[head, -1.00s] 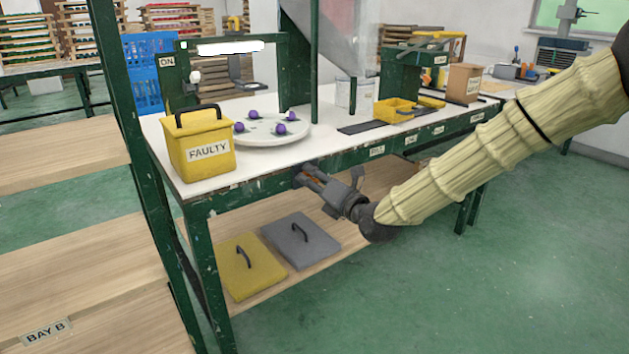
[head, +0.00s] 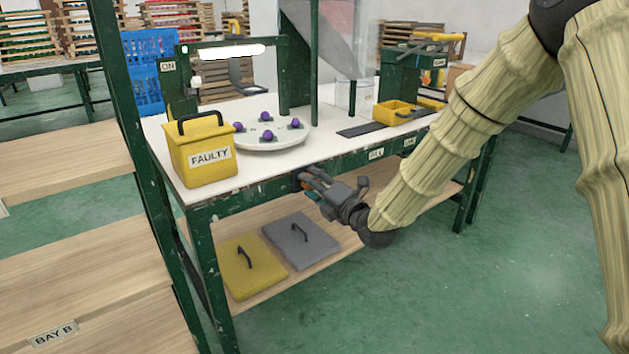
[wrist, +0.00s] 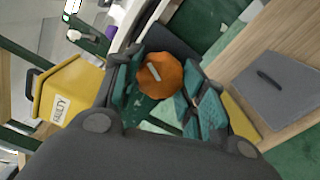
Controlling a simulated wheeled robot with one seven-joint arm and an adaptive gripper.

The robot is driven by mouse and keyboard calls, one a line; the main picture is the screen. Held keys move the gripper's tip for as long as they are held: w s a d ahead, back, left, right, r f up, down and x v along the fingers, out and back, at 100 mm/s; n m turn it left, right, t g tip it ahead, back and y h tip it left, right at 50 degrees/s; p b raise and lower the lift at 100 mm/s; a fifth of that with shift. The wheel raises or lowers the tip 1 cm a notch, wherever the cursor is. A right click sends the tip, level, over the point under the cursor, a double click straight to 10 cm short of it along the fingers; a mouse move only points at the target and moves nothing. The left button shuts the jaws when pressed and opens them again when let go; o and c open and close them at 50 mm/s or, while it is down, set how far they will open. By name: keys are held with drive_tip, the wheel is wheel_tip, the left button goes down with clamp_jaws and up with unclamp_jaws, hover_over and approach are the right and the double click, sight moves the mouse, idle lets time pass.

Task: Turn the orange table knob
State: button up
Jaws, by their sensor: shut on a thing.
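The orange table knob (wrist: 160,76) sits on the table's front edge, with a short pale mark on its face. In the wrist view it lies between the teal pads of my gripper (wrist: 163,94), which is shut on it. In the head view my gripper (head: 307,181) reaches the green front rail below the round white turntable (head: 265,146) and hides most of the knob. Several purple balls (head: 267,135) sit on the turntable.
A yellow FAULTY bin (head: 205,165) stands left of the turntable on the white table top. Yellow (head: 262,270) and grey (head: 315,246) lids lie on the lower shelf. A yellow tray (head: 393,113) is at the right. Green posts frame the table.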

drive_tip(key=n+p, duration=0.2)
drive_tip(key=n, duration=0.9)
drive_tip(key=n+p, duration=0.3)
drive_tip(key=n, duration=0.9)
drive_tip(key=shift+w+d, duration=0.15)
idle(2.2)
idle(0.6)
drive_tip(key=o, duration=1)
drive_tip(key=shift+o, duration=0.2)
